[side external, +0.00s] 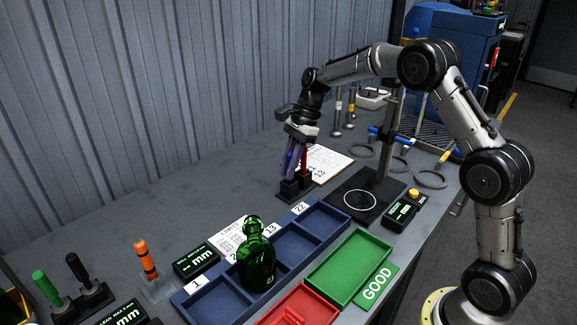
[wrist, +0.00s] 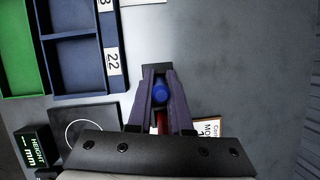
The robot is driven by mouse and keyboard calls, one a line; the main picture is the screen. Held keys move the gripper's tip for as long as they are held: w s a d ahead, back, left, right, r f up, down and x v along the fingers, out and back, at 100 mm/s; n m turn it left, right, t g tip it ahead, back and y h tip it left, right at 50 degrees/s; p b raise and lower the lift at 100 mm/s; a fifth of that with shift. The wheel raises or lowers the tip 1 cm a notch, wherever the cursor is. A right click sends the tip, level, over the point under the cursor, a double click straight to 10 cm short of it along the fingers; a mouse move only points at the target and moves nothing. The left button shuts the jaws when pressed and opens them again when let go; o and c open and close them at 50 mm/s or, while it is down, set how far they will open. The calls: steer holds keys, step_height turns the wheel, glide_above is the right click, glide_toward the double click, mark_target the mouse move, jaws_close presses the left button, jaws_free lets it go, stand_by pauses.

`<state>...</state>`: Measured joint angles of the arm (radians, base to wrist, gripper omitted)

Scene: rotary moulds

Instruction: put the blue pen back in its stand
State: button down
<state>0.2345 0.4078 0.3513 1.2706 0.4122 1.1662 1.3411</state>
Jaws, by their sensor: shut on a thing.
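My gripper (side external: 291,163) points down over a small black stand (side external: 289,189) near the back of the bench. It is shut on the blue pen, whose round blue end (wrist: 161,93) shows between the fingers in the wrist view. The fingers hide most of the pen in the side view, and its lower end is at or just above the stand's left block; I cannot tell whether it is inside. A red pen (side external: 304,160) stands upright in the stand's other block, just right of my fingers. Part of the stand (wrist: 156,69) shows beyond the fingertips in the wrist view.
A clipboard with paper (side external: 327,164) lies just behind the stand. A gauge post on a black base (side external: 372,200) stands to the right. A blue divided tray (side external: 325,224) with a green bottle (side external: 256,262) lies in front. The bench left of the stand is clear.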

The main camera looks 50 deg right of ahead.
steer(key=c, duration=0.8)
jaws_free()
steer(key=shift+o, duration=0.2)
steer(key=shift+r, duration=0.1)
